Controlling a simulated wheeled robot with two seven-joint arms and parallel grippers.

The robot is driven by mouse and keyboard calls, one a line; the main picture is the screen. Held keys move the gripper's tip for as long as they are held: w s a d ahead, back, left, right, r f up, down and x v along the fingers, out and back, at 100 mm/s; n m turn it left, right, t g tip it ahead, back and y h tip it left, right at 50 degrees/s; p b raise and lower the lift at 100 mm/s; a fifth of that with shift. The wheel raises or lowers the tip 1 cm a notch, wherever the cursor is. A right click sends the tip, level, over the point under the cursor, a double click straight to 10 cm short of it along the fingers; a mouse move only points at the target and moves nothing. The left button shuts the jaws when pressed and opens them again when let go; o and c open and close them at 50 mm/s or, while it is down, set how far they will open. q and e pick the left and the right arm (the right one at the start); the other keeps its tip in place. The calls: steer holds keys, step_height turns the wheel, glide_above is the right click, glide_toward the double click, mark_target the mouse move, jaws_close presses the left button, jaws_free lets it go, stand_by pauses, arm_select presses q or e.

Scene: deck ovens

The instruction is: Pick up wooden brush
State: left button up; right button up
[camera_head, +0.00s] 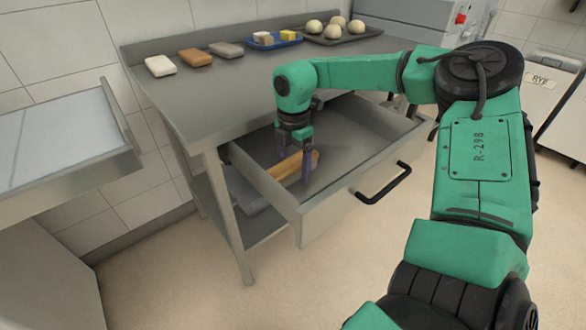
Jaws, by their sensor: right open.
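The wooden brush (285,168) is a light tan, elongated piece lying in the open drawer (335,215) under the metal table. My right gripper (296,170) reaches down into the drawer from above, with its dark fingers at the brush. The fingers are open and one shows in front of the brush's right end. I cannot tell whether they touch it. Part of the brush is hidden behind the fingers. My left gripper is not in view.
The steel table (215,95) above the drawer carries several loaf-like blocks, a blue tray (275,44) and a dark tray (340,38) with round dough pieces. The drawer has a black handle (385,185). A metal counter (130,155) stands at left. The rest of the drawer floor looks clear.

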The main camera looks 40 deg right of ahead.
mark_target(293, 160)
steer(key=shift+f, duration=0.2)
steer(key=shift+r, duration=0.1)
jaws_close()
steer(key=shift+r, duration=0.5)
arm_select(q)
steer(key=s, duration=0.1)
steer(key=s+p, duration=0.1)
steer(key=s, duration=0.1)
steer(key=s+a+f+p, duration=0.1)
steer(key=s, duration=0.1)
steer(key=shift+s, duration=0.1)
arm_select(e)
step_height(293, 160, up, 19)
steer(key=c, duration=1.1)
jaws_free()
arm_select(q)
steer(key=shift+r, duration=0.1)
arm_select(e)
steer(key=shift+c, duration=0.9)
